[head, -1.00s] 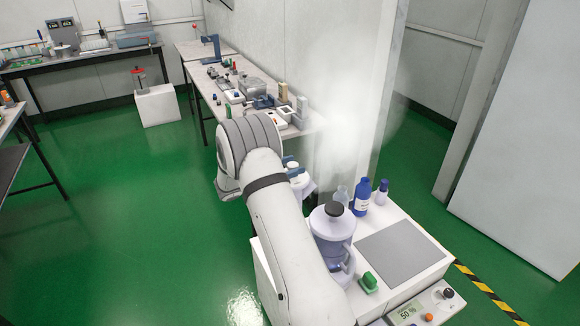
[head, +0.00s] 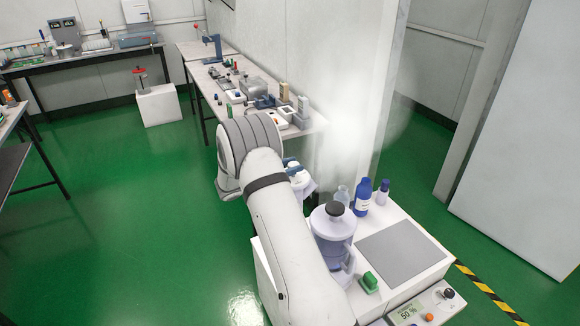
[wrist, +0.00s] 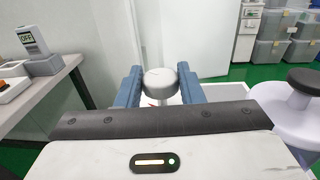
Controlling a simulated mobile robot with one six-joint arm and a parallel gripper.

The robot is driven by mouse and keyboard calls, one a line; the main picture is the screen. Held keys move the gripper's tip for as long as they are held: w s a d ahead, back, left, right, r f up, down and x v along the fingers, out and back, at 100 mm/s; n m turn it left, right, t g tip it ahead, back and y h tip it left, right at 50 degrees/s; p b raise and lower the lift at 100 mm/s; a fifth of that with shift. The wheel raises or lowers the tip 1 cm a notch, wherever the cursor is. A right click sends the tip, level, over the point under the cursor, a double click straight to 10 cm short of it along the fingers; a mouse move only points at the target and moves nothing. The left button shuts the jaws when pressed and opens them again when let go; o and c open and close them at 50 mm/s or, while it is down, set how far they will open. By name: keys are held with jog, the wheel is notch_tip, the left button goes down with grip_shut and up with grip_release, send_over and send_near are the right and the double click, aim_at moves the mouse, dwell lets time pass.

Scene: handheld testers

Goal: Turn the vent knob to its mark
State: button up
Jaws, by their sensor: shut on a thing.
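My gripper shows in the wrist view (wrist: 160,80), its two blue fingers on either side of a round pale grey knob (wrist: 161,88). It is shut on this knob, which I take to be the vent knob. A small red bit (wrist: 153,101) shows just below the knob, perhaps part of a mark; I cannot tell how the knob lines up with it. In the head view my gripper (head: 293,167) is mostly behind my arm, over a small white part (head: 303,187) beside the white cart.
A water jug (head: 333,225) with a black cap stands close to my arm on the white cart (head: 425,250). White mist (head: 350,125) hangs near the wall corner.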

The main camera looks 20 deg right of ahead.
jog(key=shift+d+n+t, duration=0.3)
jog(key=shift+d+t, duration=0.2)
jog(key=n+t+y, duration=0.1)
jog(key=n+t, duration=0.1)
jog(key=t, duration=0.1)
jog(key=shift+s+b, duration=0.1)
jog(key=shift+b, duration=0.25)
jog(key=n+t+y+b, duration=0.1)
jog(key=n+t, duration=0.1)
jog(key=n+t+y+b, duration=0.1)
jog(key=t+b, duration=0.1)
jog(key=t, duration=0.1)
jog(key=shift+d+f+n+y, duration=0.1)
jog(key=shift+f+n+y, duration=0.05)
jog(key=shift+n+y, duration=0.2)
jog(key=shift+n+t+y+b, duration=0.75)
jog(key=shift+n+t+y, duration=0.15)
jog(key=shift+t, duration=0.3)
jog(key=shift+n+y, duration=0.25)
jog(key=o, duration=0.9)
jog(key=shift+o, duration=0.2)
jog(key=shift+a, duration=0.2)
jog(key=v, duration=0.7)
jog(key=shift+s+a, duration=0.2)
jog(key=shift+s, duration=0.05)
